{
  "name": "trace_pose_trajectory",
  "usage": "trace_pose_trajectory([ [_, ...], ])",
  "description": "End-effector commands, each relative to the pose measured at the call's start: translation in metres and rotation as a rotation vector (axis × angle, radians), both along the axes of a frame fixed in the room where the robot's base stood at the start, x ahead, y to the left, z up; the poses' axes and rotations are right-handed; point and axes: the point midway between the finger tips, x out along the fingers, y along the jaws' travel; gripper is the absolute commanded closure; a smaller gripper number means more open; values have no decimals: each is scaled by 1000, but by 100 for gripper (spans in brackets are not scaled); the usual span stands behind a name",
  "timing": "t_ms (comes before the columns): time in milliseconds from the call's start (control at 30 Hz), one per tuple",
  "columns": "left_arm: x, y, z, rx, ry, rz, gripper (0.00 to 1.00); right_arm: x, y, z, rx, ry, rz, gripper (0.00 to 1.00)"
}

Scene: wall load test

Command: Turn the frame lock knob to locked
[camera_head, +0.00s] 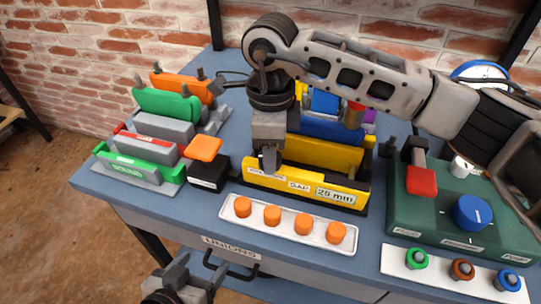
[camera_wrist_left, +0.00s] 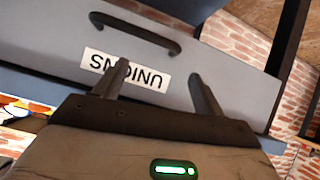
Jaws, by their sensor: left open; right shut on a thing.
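A yellow frame (camera_head: 325,195) with labels, one reading 25 mm, stands at the middle of the blue bench. My left gripper (camera_head: 180,280) is low, in front of the bench, open and empty. In the left wrist view its two fingers (camera_wrist_left: 162,82) stand apart before the drawer front.
An orange-capped black block (camera_head: 208,172) and a green and red rack (camera_head: 140,165) stand left. A white tray (camera_head: 235,217) of orange knobs lies in front. A green panel (camera_head: 445,200) with a blue knob (camera_head: 472,212) stands right. The drawer handle (camera_head: 228,267) sticks out below.

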Motion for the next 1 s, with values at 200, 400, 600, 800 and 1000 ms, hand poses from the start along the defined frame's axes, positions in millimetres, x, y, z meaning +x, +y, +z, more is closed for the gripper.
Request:
trace_pose_trajectory([
  [200,-1,-1,-7,-20,-6,5,30,0,0,-1,0,-3,-182,85],
  [400,-2,-2,-8,-35,-10,7,30,0,-1,0,0,-3,-308,85],
  [600,-1,-2,-9,-32,-16,7,30,0,0,1,0,-3,-386,85],
  [800,-1,-2,-10,-31,-20,7,30,0,0,2,1,-3,-420,85],
  [1000,0,-2,-9,-31,-21,7,30,0,0,2,1,-3,-427,85],
])
